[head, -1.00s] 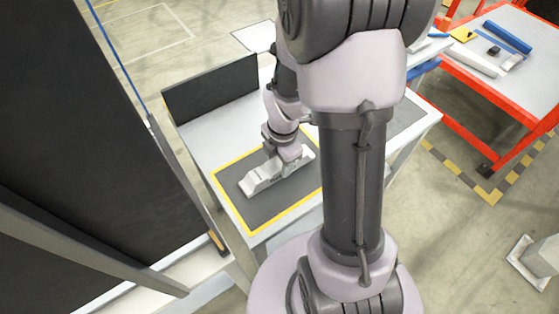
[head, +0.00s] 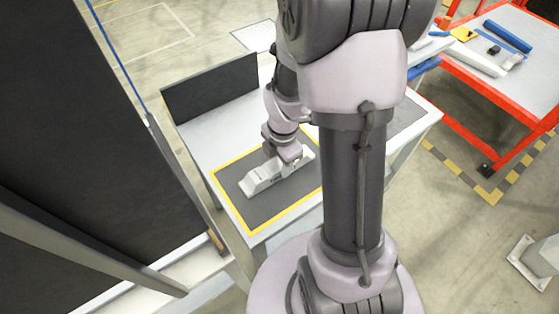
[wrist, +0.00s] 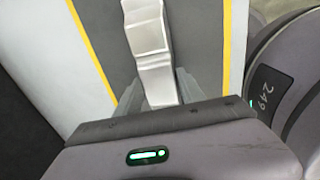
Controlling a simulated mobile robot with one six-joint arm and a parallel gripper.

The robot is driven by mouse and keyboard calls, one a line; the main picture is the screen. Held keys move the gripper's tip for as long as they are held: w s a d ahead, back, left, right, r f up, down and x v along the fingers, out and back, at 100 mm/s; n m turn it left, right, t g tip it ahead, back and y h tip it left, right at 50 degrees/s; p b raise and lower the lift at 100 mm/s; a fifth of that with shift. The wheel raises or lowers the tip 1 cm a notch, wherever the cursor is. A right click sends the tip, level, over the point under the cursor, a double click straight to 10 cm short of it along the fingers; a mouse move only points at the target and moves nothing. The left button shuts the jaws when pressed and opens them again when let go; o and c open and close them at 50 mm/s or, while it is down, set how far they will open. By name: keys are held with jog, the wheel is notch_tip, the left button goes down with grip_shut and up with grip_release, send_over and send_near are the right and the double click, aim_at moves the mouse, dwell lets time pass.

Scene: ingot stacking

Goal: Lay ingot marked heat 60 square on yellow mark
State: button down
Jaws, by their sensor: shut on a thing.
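A silver-grey ingot (head: 262,180) lies on or just above the dark mat (head: 266,212) bordered by a yellow line (head: 232,209) on the table. The ingot sits at a slant to the mat's edges in the head view. My gripper (head: 285,166) is shut on the ingot from above. In the wrist view the ingot (wrist: 148,40) runs up between my two gripper fingers (wrist: 161,92), with yellow lines on both sides. No heat number is legible on the ingot. I cannot tell whether its underside touches the mat.
A black upright panel (head: 212,92) stands along the table's back left edge. The bare grey tabletop (head: 205,135) is clear. An orange-framed bench (head: 510,75) with blue and white items stands at the right. My arm hides the table's middle right.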

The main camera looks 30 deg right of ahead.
jog(key=shift+f+b, duration=0.3)
dwell(0.4)
jog(key=c, duration=0.9)
grip_release()
jog(key=shift+c, duration=0.2)
jog(key=shift+s+r+p, duration=0.1)
jog(key=shift+r+p, duration=1.2)
jog(key=shift+r, duration=0.25)
jog(key=o, duration=0.5)
jog(key=shift+f, duration=0.1)
jog(key=shift+o, duration=0.2)
